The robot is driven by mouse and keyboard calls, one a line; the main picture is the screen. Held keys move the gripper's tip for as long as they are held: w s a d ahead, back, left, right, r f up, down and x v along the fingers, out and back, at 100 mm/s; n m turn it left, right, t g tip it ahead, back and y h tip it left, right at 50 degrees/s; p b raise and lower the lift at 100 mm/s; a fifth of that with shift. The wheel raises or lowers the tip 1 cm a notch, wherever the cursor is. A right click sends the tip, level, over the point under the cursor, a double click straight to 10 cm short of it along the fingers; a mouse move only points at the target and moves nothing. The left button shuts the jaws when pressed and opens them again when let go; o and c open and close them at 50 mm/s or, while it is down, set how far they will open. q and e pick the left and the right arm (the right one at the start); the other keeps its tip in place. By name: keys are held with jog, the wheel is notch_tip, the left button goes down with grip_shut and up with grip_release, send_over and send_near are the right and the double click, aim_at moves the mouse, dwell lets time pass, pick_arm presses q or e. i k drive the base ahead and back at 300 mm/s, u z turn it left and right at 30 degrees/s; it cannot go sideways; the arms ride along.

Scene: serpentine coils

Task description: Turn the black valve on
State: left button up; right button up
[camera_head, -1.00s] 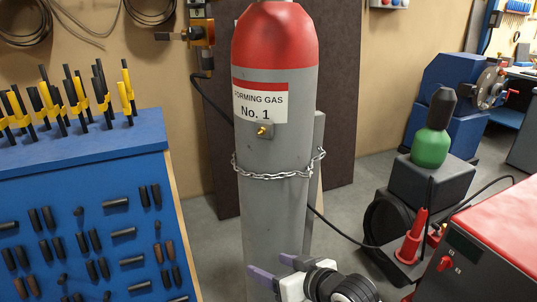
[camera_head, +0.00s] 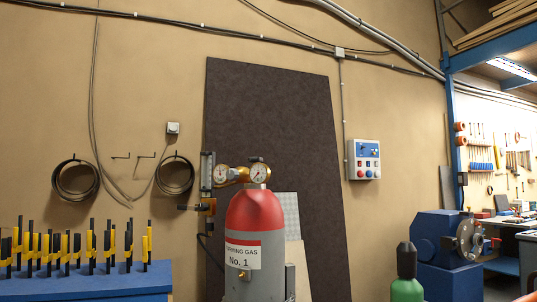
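A grey gas cylinder with a red top (camera_head: 255,213) stands upright at the lower middle, labelled No. 1. A brass regulator (camera_head: 236,175) with two round gauges sits at the top of the cylinder. A small black part (camera_head: 257,159) shows above the right gauge; I cannot tell for sure that it is the black valve or how it is turned. Neither of my grippers is in view.
A blue rack (camera_head: 90,280) with several black and yellow tools stands at the lower left. A dark panel (camera_head: 290,120) is behind the cylinder. A green bottle with a black top (camera_head: 407,288) and a blue machine (camera_head: 445,250) are at the right. A control box (camera_head: 364,160) hangs on the wall.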

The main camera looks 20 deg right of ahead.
aim_at(253, 160)
jog(key=z, duration=0.9)
jog(key=i, duration=1.05)
jog(key=u, duration=0.4)
